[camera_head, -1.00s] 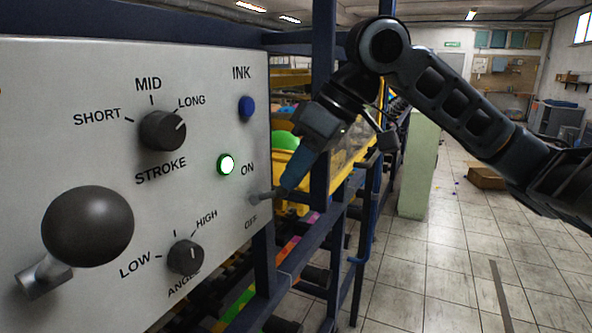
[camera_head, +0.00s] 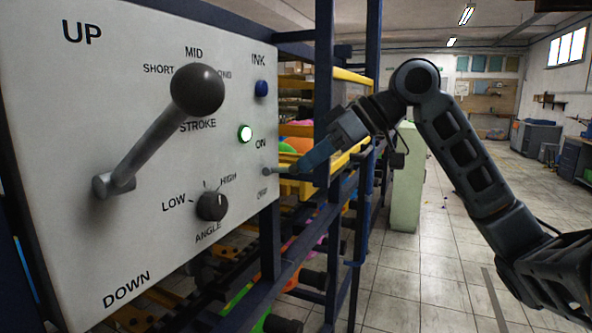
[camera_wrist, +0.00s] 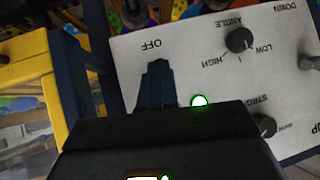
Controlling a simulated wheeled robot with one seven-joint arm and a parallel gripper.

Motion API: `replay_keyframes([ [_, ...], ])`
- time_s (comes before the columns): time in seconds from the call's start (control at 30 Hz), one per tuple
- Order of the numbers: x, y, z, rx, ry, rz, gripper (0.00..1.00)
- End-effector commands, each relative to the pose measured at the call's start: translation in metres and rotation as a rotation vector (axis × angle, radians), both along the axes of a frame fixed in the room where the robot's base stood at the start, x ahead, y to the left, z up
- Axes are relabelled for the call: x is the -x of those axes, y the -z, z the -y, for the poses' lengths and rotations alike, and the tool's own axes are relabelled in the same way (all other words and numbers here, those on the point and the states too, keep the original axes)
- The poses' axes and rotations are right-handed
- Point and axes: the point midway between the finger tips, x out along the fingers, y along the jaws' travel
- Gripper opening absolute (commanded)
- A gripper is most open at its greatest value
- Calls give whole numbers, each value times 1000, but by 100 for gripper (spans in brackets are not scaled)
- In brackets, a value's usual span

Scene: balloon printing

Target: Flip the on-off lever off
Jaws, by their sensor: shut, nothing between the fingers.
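The on-off lever (camera_head: 276,171) is a short grey stub at the right edge of the white panel, between the words ON and OFF. It sticks out toward the right, roughly level in the picture. My gripper (camera_head: 301,169) has its blue fingers together, with the tips at or very close to the lever's free end; I cannot tell whether they touch. In the wrist view the shut fingers (camera_wrist: 157,84) point at the panel just short of the word OFF, and the lever is hidden. The green lamp (camera_head: 245,133) is lit.
The panel (camera_head: 60,150) carries a large ball-ended lever (camera_head: 197,91), an angle knob (camera_head: 211,206) and a blue ink button (camera_head: 261,88). Dark blue frame posts (camera_head: 324,120) and yellow trays stand behind my gripper. Open tiled floor lies at the right.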

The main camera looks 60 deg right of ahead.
Motion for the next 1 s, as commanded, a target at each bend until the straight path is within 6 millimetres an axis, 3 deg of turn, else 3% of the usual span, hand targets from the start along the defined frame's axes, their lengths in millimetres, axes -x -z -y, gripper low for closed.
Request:
replay_keyframes([
  [0.03, 0, 16, 2, -8, -2, 50, 0],
  [0.47, 3, 43, 3, -17, -4, 395, 0],
  [0.53, 3, 34, 4, -12, -3, 399, 0],
  [0.77, 6, 33, 5, -11, -2, 396, 0],
  [1.0, 37, 24, 13, -11, 0, 396, 0],
])
